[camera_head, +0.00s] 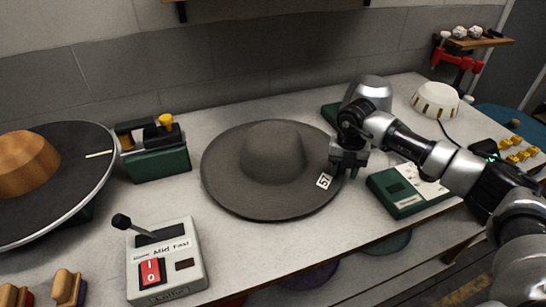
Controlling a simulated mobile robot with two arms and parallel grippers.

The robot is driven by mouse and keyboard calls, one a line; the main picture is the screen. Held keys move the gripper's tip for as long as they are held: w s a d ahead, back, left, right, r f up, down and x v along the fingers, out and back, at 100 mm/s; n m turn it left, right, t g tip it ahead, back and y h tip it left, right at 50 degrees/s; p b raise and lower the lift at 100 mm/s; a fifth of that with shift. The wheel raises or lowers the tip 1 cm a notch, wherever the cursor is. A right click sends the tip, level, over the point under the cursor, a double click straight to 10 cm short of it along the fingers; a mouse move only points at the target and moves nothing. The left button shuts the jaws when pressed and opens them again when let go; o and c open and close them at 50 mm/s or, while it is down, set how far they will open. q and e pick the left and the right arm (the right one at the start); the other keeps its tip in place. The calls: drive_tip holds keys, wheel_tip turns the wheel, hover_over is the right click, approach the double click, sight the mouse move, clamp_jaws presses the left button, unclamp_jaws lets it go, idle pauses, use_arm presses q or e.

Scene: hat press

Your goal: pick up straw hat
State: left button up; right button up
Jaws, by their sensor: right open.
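A grey wide-brimmed hat (273,152) lies crown up on the white table, with a small white tag marked 57 on the right of its brim. Its colour is grey rather than straw yellow. My right gripper (347,172) is open at the right edge of the brim, pointing down. The fingers overlap the brim edge in the picture, and I cannot tell whether the brim is between them. My left gripper is not in view.
A round turntable (85,175) with a wooden block, a green box (157,160) and a switch unit (165,262) with a lever stand left. A silver dome (374,84) is behind my right gripper; a green-and-white device (398,192) is right of it.

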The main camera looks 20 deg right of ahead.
clamp_jaws()
drive_tip(key=shift+r, duration=0.1)
wheel_tip(320, 180, up, 10)
drive_tip(key=b, duration=0.1)
drive_tip(key=c, duration=0.6)
unclamp_jaws()
drive_tip(key=shift+c, duration=0.2)
clamp_jaws()
